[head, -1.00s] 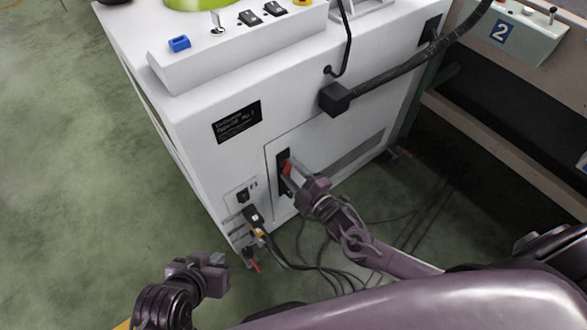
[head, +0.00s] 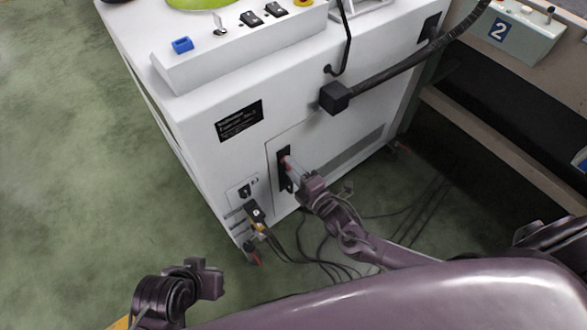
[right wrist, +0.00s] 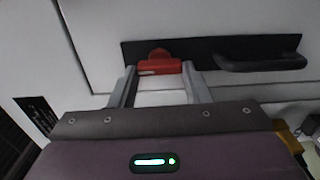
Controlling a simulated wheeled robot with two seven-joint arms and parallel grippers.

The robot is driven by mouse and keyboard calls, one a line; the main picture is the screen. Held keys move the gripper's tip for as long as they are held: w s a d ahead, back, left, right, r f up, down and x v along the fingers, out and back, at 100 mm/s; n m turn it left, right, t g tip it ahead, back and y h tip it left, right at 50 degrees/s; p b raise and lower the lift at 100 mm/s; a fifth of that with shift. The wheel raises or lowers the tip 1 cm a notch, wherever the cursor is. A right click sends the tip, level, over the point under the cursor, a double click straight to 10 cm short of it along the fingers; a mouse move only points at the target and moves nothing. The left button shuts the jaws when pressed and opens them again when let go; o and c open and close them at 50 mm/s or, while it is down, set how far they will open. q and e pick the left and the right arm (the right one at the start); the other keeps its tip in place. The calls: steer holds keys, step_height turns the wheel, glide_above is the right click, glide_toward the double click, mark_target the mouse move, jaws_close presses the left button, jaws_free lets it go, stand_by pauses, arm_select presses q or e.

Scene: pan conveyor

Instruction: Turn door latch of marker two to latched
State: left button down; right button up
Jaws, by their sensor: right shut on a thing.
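The red door latch (right wrist: 160,66) sits on a black plate (right wrist: 210,50) on the white machine's access door. In the right wrist view it lies between the fingertips of my right gripper (right wrist: 158,76), which is shut on it. In the head view my right gripper (head: 292,170) reaches the same black plate, and only a little red shows there. A black handle (right wrist: 262,56) is on the plate beside the latch. My left gripper (head: 206,280) is low at the left in the head view, away from the machine; its finger gap is not clear.
The white machine (head: 190,120) has a top panel with a blue part (head: 182,45) and black switches (head: 262,14). A thick black cable (head: 400,68) leaves its side. Loose cables (head: 315,240) lie on the floor below. A panel marked 2 (head: 500,30) stands at upper right. Green floor is clear at left.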

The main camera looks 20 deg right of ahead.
arm_select(q)
steer(key=shift+w, duration=0.1)
arm_select(e)
steer(key=o, duration=1)
steer(key=shift+s, duration=0.1)
arm_select(q)
steer(key=shift+s+a+r+g+y+p, duration=0.1)
steer(key=shift+s+a+g+y+p, duration=0.15)
steer(key=shift+a+p, duration=0.2)
steer(key=shift+s+a+r+g+y+p, duration=0.15)
steer(key=shift+a+g+p, duration=0.1)
steer(key=shift+a+p, duration=0.15)
arm_select(e)
steer(key=v, duration=0.7)
steer(key=shift+s, duration=0.3)
steer(key=shift+d, duration=0.1)
arm_select(q)
steer(key=shift+f, duration=0.1)
